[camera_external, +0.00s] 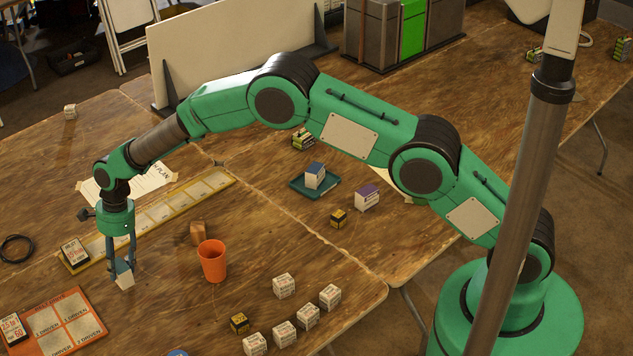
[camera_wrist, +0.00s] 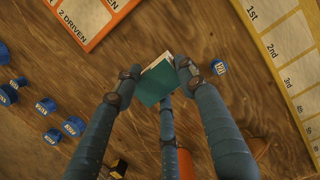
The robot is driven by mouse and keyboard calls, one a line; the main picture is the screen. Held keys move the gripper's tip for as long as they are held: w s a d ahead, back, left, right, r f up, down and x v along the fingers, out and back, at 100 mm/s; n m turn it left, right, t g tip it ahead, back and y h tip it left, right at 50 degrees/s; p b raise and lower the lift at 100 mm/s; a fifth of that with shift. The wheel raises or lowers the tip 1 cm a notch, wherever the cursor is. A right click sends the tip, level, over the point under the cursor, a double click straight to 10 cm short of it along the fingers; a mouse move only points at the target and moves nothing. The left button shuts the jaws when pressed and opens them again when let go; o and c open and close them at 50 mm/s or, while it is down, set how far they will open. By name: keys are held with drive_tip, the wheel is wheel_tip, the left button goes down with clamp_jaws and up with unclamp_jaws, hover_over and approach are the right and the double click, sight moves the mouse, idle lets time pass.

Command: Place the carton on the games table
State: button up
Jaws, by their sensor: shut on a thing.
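My gripper (camera_external: 122,262) is shut on a small carton (camera_external: 125,280) with white sides, low over the near left wooden table (camera_external: 190,310). In the wrist view the carton (camera_wrist: 155,84) shows a teal face and pale sides, tilted between the fingers (camera_wrist: 158,76). I cannot tell whether its bottom touches the wood. Similar cartons with a blue top (camera_external: 315,172) and a purple top (camera_external: 367,197) stand farther back, the blue one on a teal tray (camera_external: 298,186).
A yellow ranking board (camera_external: 205,187) lies behind, an orange "driven" board (camera_external: 65,312) at front left. Several white cubes (camera_external: 284,285) are at right. A white panel (camera_external: 230,45) stands at the back.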

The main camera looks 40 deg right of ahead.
drive_tip(key=shift+f+b, duration=0.5)
drive_tip(key=shift+f, duration=1.2)
drive_tip(key=shift+f, duration=0.15)
drive_tip(key=o, duration=1.2)
drive_tip(key=r, duration=0.4)
drive_tip(key=d+r+p, duration=0.1)
drive_tip(key=r, duration=0.3)
drive_tip(key=d+r+p, duration=0.1)
drive_tip(key=r, duration=0.3)
drive_tip(key=shift+d, duration=0.15)
